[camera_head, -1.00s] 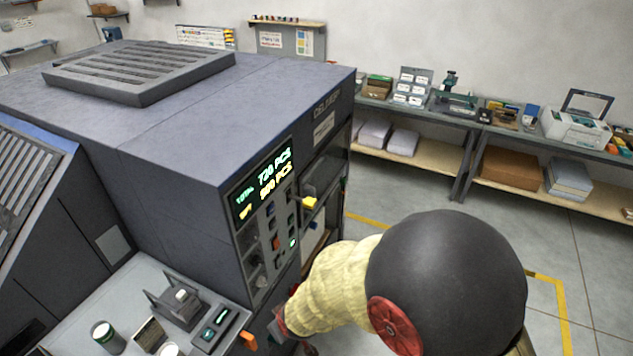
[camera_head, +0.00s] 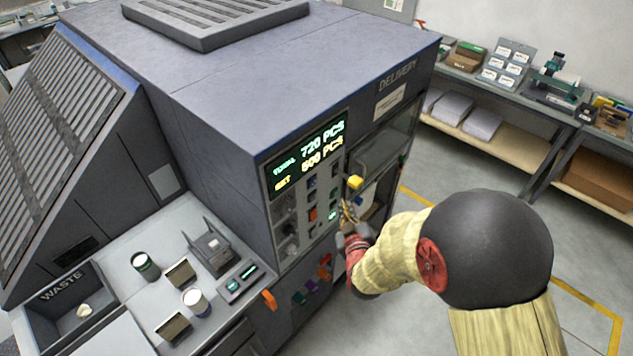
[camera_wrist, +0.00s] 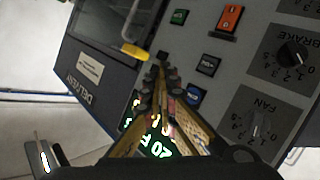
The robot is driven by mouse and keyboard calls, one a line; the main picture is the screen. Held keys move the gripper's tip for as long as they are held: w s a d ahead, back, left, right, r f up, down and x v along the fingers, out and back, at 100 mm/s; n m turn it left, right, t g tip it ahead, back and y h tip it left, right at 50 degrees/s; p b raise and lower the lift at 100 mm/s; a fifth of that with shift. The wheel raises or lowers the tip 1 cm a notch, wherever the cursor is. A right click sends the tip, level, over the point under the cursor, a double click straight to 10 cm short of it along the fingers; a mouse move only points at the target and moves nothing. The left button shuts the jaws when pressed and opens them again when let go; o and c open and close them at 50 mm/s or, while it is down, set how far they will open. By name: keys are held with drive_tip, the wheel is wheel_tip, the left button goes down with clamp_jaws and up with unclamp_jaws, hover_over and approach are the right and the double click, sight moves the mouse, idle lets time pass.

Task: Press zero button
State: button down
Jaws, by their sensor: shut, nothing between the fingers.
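The control panel (camera_head: 297,222) is on the front of the large grey machine, below a lit display (camera_head: 310,150) reading TOTAL 720 PCS and SET 600 PCS. Its small buttons include a green one (camera_wrist: 179,17), a dark one (camera_wrist: 208,65) and a blue one (camera_wrist: 193,95). I cannot read which is the zero button. My gripper (camera_wrist: 157,76) is shut and empty, its tips in front of the panel near the buttons and partly covering the display in the wrist view. In the head view my gripper (camera_head: 347,212) is at the panel's right edge. Contact cannot be told.
A yellow handle (camera_head: 355,182) sticks out right beside my gripper. An orange switch (camera_wrist: 230,20) and the BRAKE (camera_wrist: 292,52) and FAN (camera_wrist: 257,125) knobs share the panel. A side table with cans (camera_head: 146,265) stands left. Open floor lies right.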

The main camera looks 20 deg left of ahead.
sight(313, 182)
drive_tip(key=w+a, duration=0.3)
drive_tip(key=a, duration=0.5)
drive_tip(key=shift+w, duration=0.15)
idle(0.4)
drive_tip(key=shift+a, duration=0.15)
idle(1.2)
drive_tip(key=shift+w+a+b, duration=0.15)
drive_tip(key=shift+a+b, duration=0.2)
drive_tip(key=shift+w+a+b, duration=0.2)
drive_tip(key=shift+a+b, duration=0.1)
drive_tip(key=shift+a, duration=0.15)
idle(0.7)
drive_tip(key=shift+d, duration=0.15)
idle(0.3)
drive_tip(key=shift+s+d+b, duration=0.3)
drive_tip(key=shift+s+d, duration=0.05)
drive_tip(key=shift+d, duration=0.35)
